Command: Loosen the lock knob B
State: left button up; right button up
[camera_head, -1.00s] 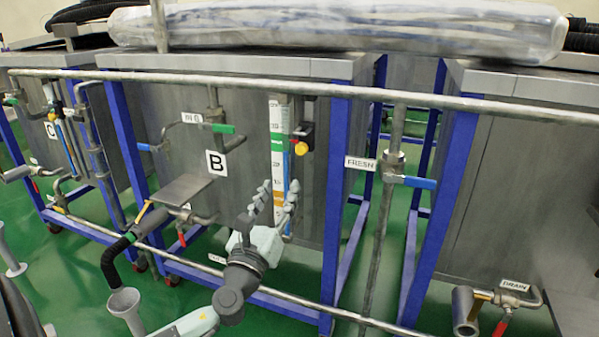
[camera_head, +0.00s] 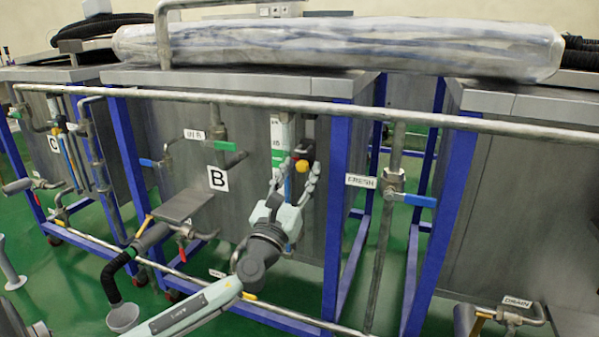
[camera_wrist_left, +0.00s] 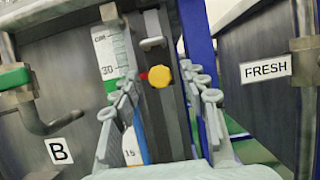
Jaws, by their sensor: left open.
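The lock knob is a small yellow knob (camera_head: 302,166) on a black block beside the level scale (camera_head: 280,140) of tank B. It also shows in the left wrist view (camera_wrist_left: 159,76), between and beyond my fingers, with a bit of red at its left. The label B (camera_head: 218,179) is on the tank wall to the left. My right gripper is not in view.
A horizontal pipe (camera_head: 240,100) crosses in front of the tank above the knob. A blue frame post (camera_head: 337,190) stands close to the right. A green-handled valve (camera_head: 224,145) and a metal shelf (camera_head: 183,204) are to the left.

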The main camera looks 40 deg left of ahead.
pick_arm(q)
jog(key=shift+c, duration=0.2)
grip_shut()
